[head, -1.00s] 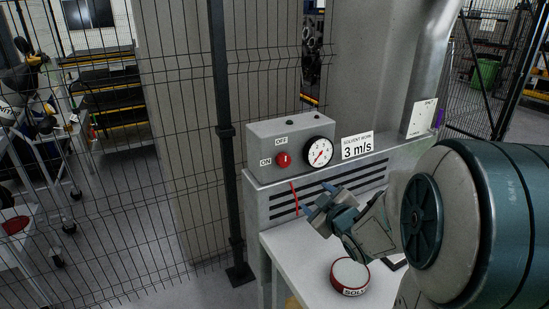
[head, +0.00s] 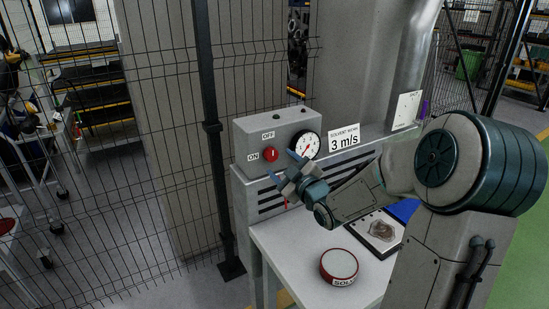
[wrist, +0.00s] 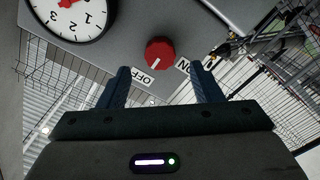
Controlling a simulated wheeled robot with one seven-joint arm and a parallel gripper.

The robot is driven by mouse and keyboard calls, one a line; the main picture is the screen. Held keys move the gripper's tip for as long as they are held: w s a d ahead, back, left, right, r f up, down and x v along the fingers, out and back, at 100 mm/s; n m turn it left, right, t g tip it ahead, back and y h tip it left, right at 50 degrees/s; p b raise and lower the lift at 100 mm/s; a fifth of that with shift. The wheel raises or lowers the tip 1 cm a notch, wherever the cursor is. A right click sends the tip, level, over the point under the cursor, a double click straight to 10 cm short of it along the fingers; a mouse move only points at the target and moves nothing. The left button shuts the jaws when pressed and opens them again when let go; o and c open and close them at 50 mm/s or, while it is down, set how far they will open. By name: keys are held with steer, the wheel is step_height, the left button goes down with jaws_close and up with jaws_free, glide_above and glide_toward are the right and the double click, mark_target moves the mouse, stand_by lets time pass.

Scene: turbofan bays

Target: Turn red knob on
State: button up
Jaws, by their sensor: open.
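The red knob (head: 270,154) sits on the front of a grey control box (head: 248,138), between an ON label (head: 253,157) at its left and an OFF label (head: 268,135) above. In the wrist view the knob (wrist: 160,53) shows a white mark on the side nearer the OFF label (wrist: 140,78). My gripper (head: 283,170) is open and empty, in front of the box and just right of and below the knob. In the wrist view the knob appears between and beyond the fingertips (wrist: 160,68), with no contact visible.
A round gauge (head: 307,146) with a red needle is right of the knob, beside a "3 m/s" sign (head: 344,138). Below are a slotted grey vent (head: 262,192), a white bench (head: 285,245), a red-rimmed tin (head: 339,264) and a tray (head: 358,230). Wire fencing (head: 165,190) stands left.

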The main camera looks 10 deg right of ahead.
mark_target(273, 156)
steer(key=shift+x, duration=2.3)
steer(key=shift+s, duration=0.1)
steer(key=c, duration=1)
